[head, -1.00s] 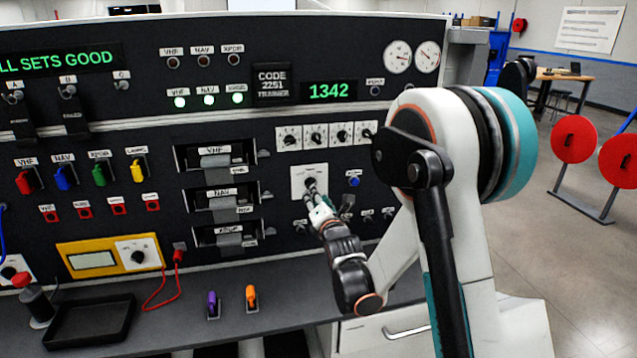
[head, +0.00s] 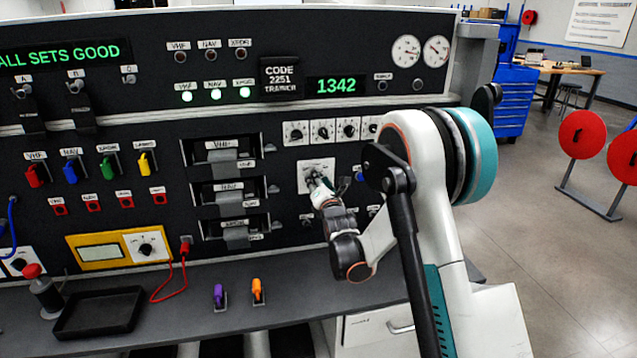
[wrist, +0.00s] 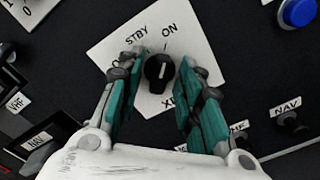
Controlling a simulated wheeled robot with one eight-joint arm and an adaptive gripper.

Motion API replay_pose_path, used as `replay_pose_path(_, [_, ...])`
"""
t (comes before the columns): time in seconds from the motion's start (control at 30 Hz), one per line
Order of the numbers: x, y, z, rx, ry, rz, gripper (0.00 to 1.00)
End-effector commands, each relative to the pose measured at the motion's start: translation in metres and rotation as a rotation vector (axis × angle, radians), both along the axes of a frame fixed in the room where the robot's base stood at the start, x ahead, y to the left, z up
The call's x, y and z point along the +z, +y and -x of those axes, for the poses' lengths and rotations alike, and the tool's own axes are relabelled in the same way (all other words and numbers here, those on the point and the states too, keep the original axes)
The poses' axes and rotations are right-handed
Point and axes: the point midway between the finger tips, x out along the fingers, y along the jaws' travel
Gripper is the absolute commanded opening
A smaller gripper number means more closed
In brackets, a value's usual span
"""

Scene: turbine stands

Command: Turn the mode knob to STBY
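The mode knob (wrist: 158,72) is a round black knob with a white mark, on a white plate tilted in the wrist view. STBY and ON labels show above it; other labels are partly hidden by the fingers. Its mark points roughly up, closer to ON than to STBY. My gripper (wrist: 157,95) is open, with its teal-padded fingers on either side of the knob and a gap visible at each side. In the head view my gripper (head: 317,183) is at the white knob plate (head: 304,171), covering most of the knob.
A row of small white knob plates (head: 322,130) sits above. A blue button (wrist: 298,12) is to the upper right, with small labelled toggles (wrist: 290,122) below it. A black tray (head: 100,312) and purple and orange levers (head: 257,290) stand on the ledge.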

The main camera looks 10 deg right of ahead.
Motion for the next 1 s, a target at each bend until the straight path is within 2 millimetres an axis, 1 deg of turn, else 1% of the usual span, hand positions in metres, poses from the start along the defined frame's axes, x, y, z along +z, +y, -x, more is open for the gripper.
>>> replay_pose_path(0.13, [0.0003, 0.0000, -0.0029, 0.000, 0.000, 0.000, 0.33])
replay_pose_path(0.8, [0.0004, 0.0001, -0.0027, 0.000, 0.000, -0.001, 0.33])
replay_pose_path(0.87, [0.0005, 0.0001, -0.0027, 0.000, 0.000, -0.001, 0.20])
replay_pose_path(0.9, [0.0005, 0.0001, -0.0027, 0.000, 0.000, -0.001, 0.11])
replay_pose_path(0.93, [0.0005, 0.0001, -0.0027, 0.000, 0.000, -0.001, 0.04])
replay_pose_path(0.97, [0.0005, 0.0001, -0.0027, 0.000, 0.000, -0.001, 0.00])
replay_pose_path(1.0, [0.0005, 0.0001, -0.0027, 0.000, 0.000, -0.001, 0.00])
